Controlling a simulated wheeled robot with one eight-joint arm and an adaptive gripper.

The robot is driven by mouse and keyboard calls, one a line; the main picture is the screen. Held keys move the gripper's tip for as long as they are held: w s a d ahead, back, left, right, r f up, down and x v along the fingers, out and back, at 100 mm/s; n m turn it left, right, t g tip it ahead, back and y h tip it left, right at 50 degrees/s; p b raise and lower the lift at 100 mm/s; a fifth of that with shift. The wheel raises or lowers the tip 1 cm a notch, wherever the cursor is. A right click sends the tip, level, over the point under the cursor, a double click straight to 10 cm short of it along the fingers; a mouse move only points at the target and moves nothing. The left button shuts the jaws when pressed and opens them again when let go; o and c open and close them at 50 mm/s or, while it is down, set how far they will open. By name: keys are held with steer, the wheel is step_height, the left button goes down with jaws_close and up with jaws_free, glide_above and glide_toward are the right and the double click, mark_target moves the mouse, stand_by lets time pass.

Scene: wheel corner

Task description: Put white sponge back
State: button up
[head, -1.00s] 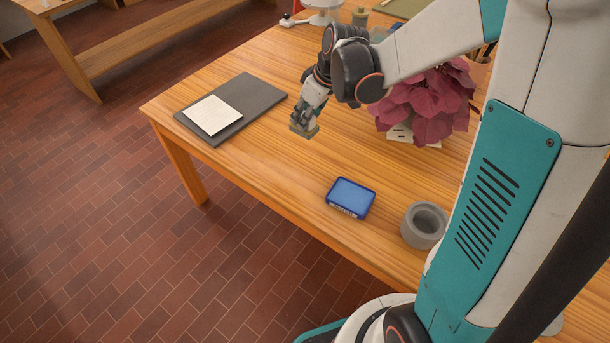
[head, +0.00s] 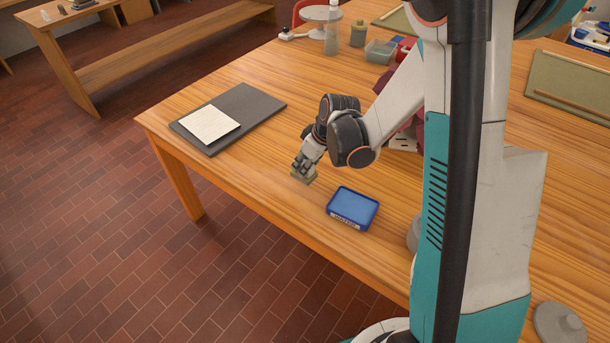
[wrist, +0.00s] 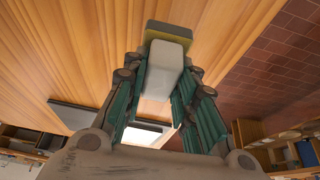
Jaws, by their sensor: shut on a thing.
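My gripper (head: 304,167) is shut on the white sponge (wrist: 165,68), which sits between the two fingers in the wrist view. A yellow-olive layer with a grey edge shows at its far end. In the head view only an olive-tan part of it (head: 303,177) shows below the fingers, low over the table or touching it; I cannot tell which. A shallow blue tray (head: 344,220) with a label on its front lies just right of and nearer than my gripper. It looks empty, with a lighter blue floor.
A dark grey board (head: 262,103) with a white sheet (head: 209,124) lies at the table's left. A grey round pot (head: 413,233) and the red-leaved plant are mostly hidden behind my arm. A bottle (head: 331,38) and containers stand farther back. Bare wooden table surrounds the blue tray.

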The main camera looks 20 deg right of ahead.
steer(key=shift+f+b, duration=0.8)
steer(key=shift+f, duration=1.05)
steer(key=shift+f, duration=0.15)
steer(key=o, duration=0.9)
steer(key=shift+o, duration=0.2)
steer(key=s+d+r+m+t+h+p, duration=0.1)
steer(key=s+r+m+p, duration=0.3)
steer(key=r, duration=0.8)
steer(key=s+r+n+p, duration=0.1)
steer(key=s+r+p, duration=0.1)
steer(key=s+r, duration=0.65)
steer(key=s+a+r+m+t+h, duration=0.1)
steer(key=s+r+m, duration=0.3)
steer(key=s+r, duration=0.5)
steer(key=shift+s+t+h, duration=0.3)
steer(key=shift+s+t, duration=0.5)
